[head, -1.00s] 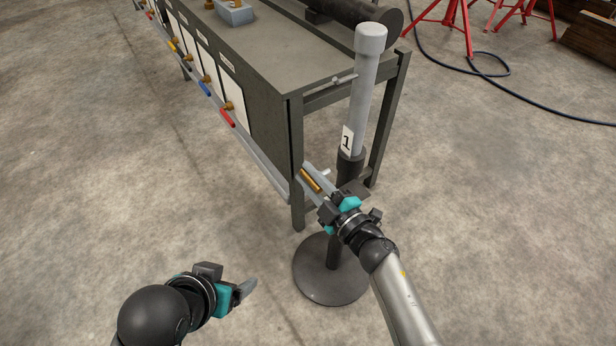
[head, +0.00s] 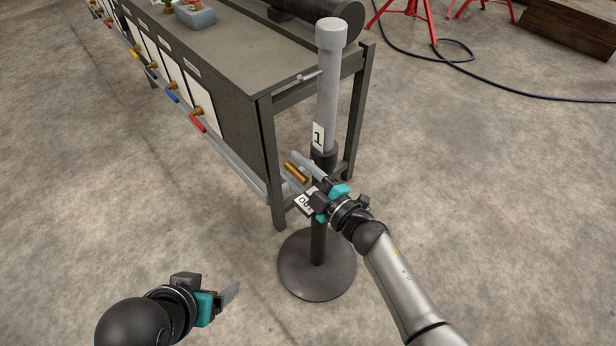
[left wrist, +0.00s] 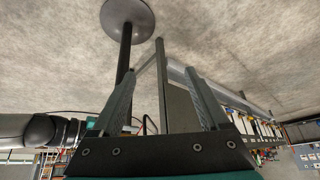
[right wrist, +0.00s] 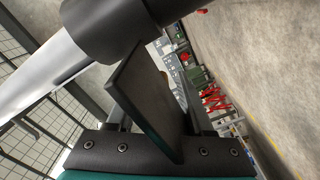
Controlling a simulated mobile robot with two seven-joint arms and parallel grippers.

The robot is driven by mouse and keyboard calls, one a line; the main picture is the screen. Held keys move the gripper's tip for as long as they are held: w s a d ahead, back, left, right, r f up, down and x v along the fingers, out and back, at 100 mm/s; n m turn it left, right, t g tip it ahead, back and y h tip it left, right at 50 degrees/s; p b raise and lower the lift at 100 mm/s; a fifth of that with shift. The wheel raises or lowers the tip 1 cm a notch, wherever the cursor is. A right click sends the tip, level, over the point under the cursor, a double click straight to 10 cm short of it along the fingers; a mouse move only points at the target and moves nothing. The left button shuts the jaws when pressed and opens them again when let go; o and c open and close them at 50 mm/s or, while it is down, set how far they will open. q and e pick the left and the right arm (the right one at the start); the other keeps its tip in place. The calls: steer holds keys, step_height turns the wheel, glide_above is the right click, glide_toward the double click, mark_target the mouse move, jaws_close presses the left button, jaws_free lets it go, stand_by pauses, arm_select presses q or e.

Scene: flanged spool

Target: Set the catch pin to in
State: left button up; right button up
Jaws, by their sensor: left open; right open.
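A brass cylindrical piece (head: 297,173), perhaps the catch pin, shows beside the black collar (head: 322,157) of a grey post (head: 330,85). The post carries a label "1" (head: 318,136). A small plate reading "OUT" (head: 304,204) shows below the brass piece. My right gripper (head: 293,169) is open, its fingers on either side of the brass piece in the head view; I cannot tell whether they touch it. In the right wrist view a dark plate (right wrist: 150,90) hides most of the space between the fingers. My left gripper (left wrist: 160,73) is open and empty, low at left.
A metal bench (head: 240,75) stands left of and behind the post, with brass fittings and coloured handles along its side. The post's round base (head: 317,275) rests on the floor. A dark hose (head: 480,80) and red stands (head: 425,15) lie farther back. Floor at right is clear.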

mark_target(308, 179)
steer(key=shift+s+d, duration=0.25)
steer(key=shift+s, duration=0.1)
steer(key=p+v, duration=0.1)
steer(key=v, duration=0.1)
steer(key=shift+s+d, duration=0.2)
steer(key=shift+s, duration=0.1)
arm_select(q)
step_height(308, 179, down, 8)
steer(key=s+a+g+p, duration=0.1)
steer(key=g+p, duration=0.1)
steer(key=p, duration=0.1)
steer(key=shift+s+y, duration=0.3)
arm_select(e)
steer(key=v, duration=1.1)
steer(key=shift+s+d, duration=0.2)
steer(key=shift+d, duration=0.05)
